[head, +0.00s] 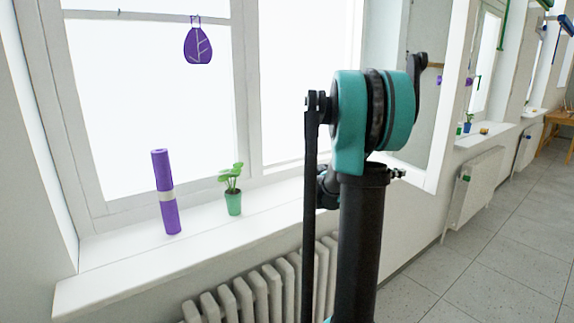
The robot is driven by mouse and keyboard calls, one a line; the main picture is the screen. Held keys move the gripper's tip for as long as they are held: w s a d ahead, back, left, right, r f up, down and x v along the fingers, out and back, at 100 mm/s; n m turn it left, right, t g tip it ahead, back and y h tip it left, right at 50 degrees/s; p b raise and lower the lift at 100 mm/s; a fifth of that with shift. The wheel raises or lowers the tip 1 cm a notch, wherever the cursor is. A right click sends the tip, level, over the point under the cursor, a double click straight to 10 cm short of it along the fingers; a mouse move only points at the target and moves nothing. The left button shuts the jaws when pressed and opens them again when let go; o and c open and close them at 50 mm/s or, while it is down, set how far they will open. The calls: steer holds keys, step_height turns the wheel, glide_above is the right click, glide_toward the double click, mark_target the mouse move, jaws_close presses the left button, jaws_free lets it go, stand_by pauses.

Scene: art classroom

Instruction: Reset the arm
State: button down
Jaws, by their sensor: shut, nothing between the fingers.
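My arm (368,110) stands folded in the middle of the head view, with a teal joint at the top and black links below it. It is upright in front of the window sill. No fingertips of my gripper can be made out in this view. Part of the arm behind the black links is hidden.
A purple roll (166,195) stands on the white window sill (120,265), with a potted green plant (233,203) to its right. Radiators (255,295) (476,187) line the wall. The tiled floor (490,270) at right is clear.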

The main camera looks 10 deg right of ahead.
steer(key=s+a+f+m+t+y, duration=0.2)
steer(key=s+a+f+m+y, duration=0.15)
steer(key=a+f, duration=0.4)
steer(key=s+a+f+m+t+y, duration=0.25)
steer(key=a+f+m+y, duration=0.25)
steer(key=a+f, duration=0.3)
steer(key=s+a+f+m+y, duration=0.4)
steer(key=s+a+f, duration=0.1)
steer(key=a, duration=0.6)
steer(key=s+a+f+m+y, duration=0.4)
steer(key=a+f, duration=0.3)
steer(key=a, duration=0.4)
steer(key=shift+s+f+m+t+y, duration=0.15)
steer(key=shift+s+m+t+y, duration=0.3)
steer(key=shift+y, duration=0.3)
steer(key=shift+d, duration=0.1)
